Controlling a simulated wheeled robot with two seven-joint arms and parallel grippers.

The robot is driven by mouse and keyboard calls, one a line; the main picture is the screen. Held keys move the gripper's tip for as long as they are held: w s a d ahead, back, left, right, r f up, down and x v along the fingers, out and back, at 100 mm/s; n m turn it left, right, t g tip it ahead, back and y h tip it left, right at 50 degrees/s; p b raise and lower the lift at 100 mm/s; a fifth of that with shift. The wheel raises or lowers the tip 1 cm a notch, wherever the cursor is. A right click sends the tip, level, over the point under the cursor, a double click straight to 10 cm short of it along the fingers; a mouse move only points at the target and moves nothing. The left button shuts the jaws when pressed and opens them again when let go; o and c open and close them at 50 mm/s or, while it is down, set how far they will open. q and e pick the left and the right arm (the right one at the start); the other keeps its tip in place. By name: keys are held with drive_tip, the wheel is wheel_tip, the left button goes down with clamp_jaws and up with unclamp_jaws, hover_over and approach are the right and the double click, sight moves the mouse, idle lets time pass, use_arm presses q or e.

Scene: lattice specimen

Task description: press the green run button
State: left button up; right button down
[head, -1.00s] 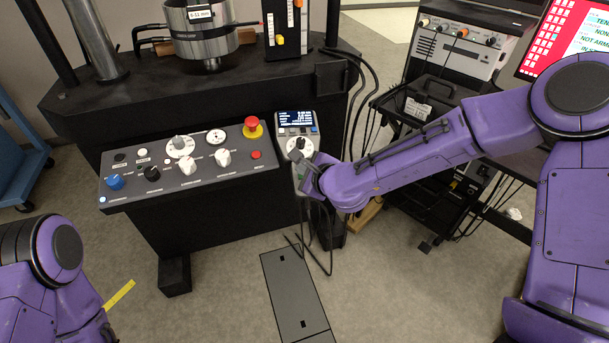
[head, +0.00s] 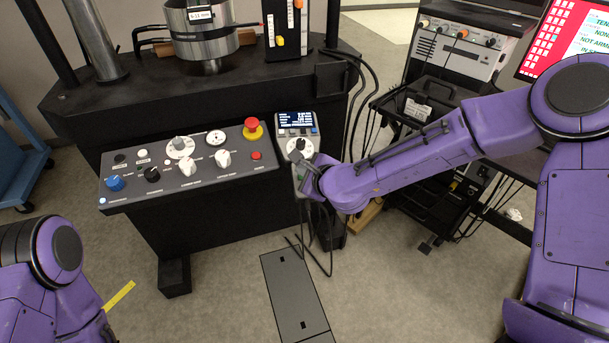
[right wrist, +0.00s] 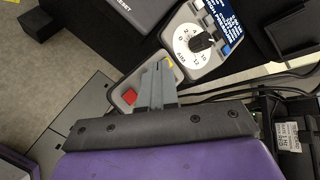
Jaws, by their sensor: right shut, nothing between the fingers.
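The control box with a blue-lit display and a white dial (head: 296,146) hangs at the right end of the machine's sloped panel. It also shows in the right wrist view (right wrist: 192,38). Below the dial is a lighter grey button section (right wrist: 122,96) with a red square button (right wrist: 129,98) and a small yellow mark. My right gripper (head: 304,165) is over this lower section, its grey fingers (right wrist: 160,72) together and empty. They cover part of the section between the red button and the yellow mark. My left gripper is out of view.
The sloped panel (head: 215,178) carries several knobs and a red mushroom button (head: 251,126) on yellow. Black cables hang beside and below the control box. A black cart (head: 413,125) with instruments stands to the right. A dark plate (head: 290,290) lies on the floor.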

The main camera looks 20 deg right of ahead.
idle(0.6)
drive_tip(key=shift+w+f, duration=0.1)
drive_tip(key=shift+f, duration=0.3)
drive_tip(key=shift+f+b, duration=0.35)
drive_tip(key=shift+b, duration=0.2)
idle(0.5)
drive_tip(key=shift+r+p, duration=0.7)
drive_tip(key=shift+r, duration=0.1)
drive_tip(key=r+p, duration=0.1)
drive_tip(key=s+r+p, duration=0.1)
drive_tip(key=r+p, duration=0.2)
drive_tip(key=r, duration=0.1)
drive_tip(key=shift+s+p, duration=0.3)
drive_tip(key=shift+f, duration=0.1)
